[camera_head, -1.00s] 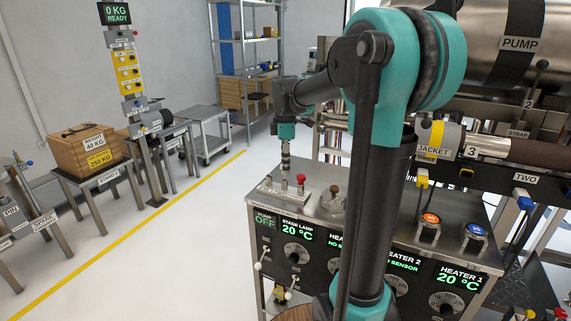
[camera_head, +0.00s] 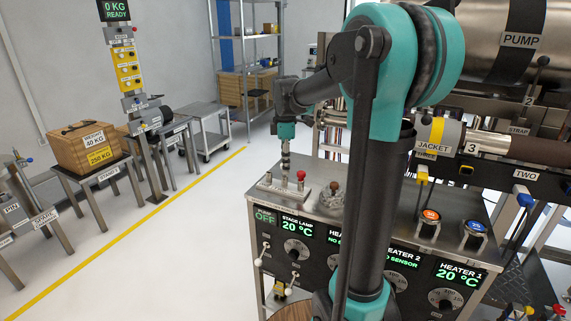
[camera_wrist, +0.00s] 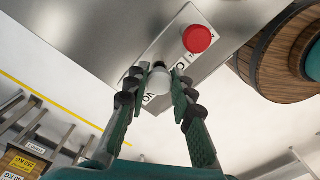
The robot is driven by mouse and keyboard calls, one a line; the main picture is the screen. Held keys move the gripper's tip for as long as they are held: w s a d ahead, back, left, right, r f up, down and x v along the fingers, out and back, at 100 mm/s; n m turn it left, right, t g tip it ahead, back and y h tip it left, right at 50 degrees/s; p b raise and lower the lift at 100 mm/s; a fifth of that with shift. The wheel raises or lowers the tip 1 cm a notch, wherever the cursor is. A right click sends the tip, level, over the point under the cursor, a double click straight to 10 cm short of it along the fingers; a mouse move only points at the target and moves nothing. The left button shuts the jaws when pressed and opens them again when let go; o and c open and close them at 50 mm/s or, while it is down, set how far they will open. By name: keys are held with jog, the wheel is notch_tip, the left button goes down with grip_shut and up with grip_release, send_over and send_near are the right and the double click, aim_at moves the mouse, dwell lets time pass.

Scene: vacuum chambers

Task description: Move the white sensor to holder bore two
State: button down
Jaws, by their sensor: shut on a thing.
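The white sensor (camera_wrist: 158,84) shows in the wrist view as a pale round end between my fingertips. My gripper (camera_wrist: 157,96) is shut on it, with one finger on each side. The holder (camera_wrist: 207,17) is a pale metal plate on the cabinet top, just beyond the fingertips. A dark spot that may be a bore shows beside the sensor. I cannot tell whether the sensor is in a bore or above it. In the head view my gripper (camera_head: 286,165) points straight down at the holder (camera_head: 272,187); the sensor is too small to make out there.
A red knob (camera_wrist: 197,38) stands on the plate close to my fingers, also seen in the head view (camera_head: 301,175). A round fitting (camera_head: 333,196) sits right of it on the cabinet top. The jacketed pipe (camera_head: 437,136) is further right. Open floor lies left.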

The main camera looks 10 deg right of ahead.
jog(key=shift+f, duration=0.75)
dwell(0.5)
jog(key=c, duration=1.2)
grip_release()
jog(key=shift+r, duration=0.1)
jog(key=shift+r, duration=3.4)
